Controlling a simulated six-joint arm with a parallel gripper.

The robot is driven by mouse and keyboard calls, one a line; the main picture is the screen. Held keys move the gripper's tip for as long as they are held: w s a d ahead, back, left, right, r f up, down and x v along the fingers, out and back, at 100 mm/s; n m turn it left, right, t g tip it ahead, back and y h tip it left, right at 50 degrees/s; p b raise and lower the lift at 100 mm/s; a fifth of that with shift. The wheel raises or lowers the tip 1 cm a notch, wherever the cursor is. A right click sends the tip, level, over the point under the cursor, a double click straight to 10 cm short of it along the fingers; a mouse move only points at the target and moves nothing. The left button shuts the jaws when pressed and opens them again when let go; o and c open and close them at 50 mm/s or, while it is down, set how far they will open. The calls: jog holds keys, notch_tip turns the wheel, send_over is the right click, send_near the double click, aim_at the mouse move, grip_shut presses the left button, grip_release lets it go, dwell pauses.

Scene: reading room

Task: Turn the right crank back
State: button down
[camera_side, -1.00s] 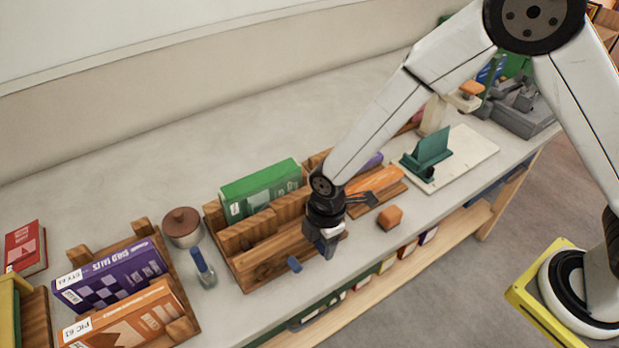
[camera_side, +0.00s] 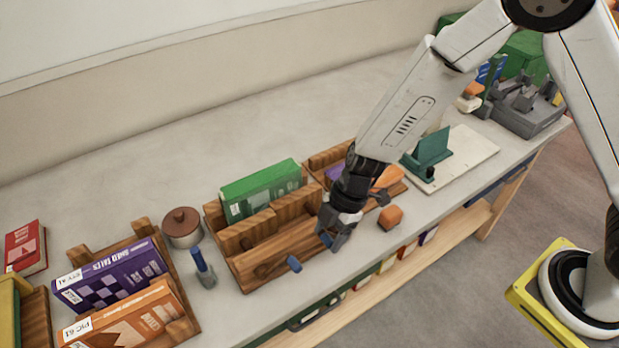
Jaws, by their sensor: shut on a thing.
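A wooden book press (camera_side: 268,267) stands near the front edge of the bench, with a green book (camera_side: 261,190) upright in it. A blue crank knob (camera_side: 294,264) sticks out at the front of the press, left of my gripper. My gripper (camera_side: 329,239) is at the right front end of the press, tilted down from the right. It is shut on the right crank, of which a bit of blue shows at the fingers (camera_side: 325,238). The fingers hide most of that crank, so its angle cannot be told.
An orange block (camera_side: 390,216) lies close on the right of my gripper. Behind my wrist is another wooden stand with orange and purple books. The bench behind is clear.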

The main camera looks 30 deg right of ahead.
aim_at(333, 240)
jog(key=shift+s+d+r+y, duration=0.15)
jog(key=shift+d+y, duration=0.6)
jog(key=shift+y, duration=0.5)
jog(key=shift+s+d+y, duration=0.15)
jog(key=shift+d+y, duration=0.65)
jog(key=shift+y, duration=0.5)
jog(key=shift+s+d+r+y, duration=0.15)
jog(key=shift+d+y, duration=0.6)
jog(key=shift+y, duration=0.5)
jog(key=shift+f, duration=0.1)
jog(key=shift+c, duration=1)
grip_release()
jog(key=shift+w+d, duration=0.1)
jog(key=shift+w, duration=0.05)
